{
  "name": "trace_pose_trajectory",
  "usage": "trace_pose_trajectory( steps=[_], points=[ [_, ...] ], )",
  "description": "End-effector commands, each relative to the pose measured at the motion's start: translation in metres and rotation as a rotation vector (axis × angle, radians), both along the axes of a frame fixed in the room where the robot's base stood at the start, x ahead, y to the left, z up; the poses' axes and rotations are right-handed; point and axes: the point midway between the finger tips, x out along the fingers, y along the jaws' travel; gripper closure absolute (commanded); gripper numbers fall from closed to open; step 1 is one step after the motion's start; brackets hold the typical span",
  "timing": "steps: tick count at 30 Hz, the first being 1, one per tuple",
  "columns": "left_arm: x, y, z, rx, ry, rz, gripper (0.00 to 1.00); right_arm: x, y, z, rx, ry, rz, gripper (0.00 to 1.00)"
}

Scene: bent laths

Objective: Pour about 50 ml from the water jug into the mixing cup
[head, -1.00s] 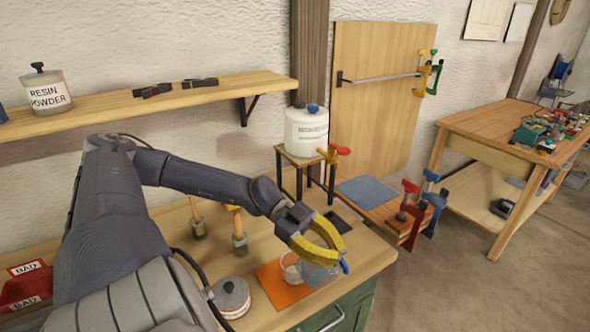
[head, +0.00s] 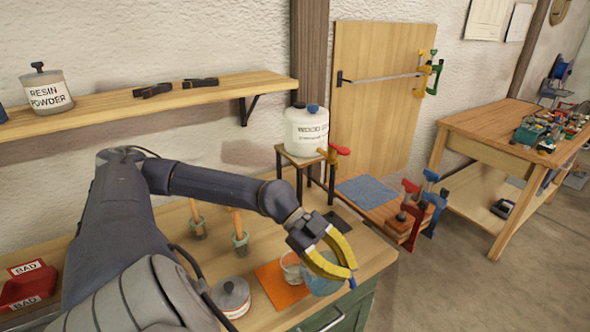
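The clear mixing cup (head: 290,268) stands on the orange mat (head: 284,291). The fingers hide part of the jug, so its exact tilt and water level cannot be read. No stream of water shows. My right gripper is not in view.
A lidded tin (head: 232,297) stands left of the mat. Brushes in small pots (head: 240,242) are behind it. A dark flat item (head: 338,222) lies at the bench's back right. A white container (head: 306,130) stands on a small stand.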

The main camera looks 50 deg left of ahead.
Motion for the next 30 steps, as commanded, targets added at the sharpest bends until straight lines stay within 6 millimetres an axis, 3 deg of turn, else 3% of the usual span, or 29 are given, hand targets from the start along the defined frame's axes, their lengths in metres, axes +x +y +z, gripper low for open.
trace_pose_trajectory(
  steps=[30],
  points=[
    [0.007, -0.040, -0.029, 0.220, 0.008, 0.004, 1.00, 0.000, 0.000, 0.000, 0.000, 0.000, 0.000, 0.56]
  ],
)
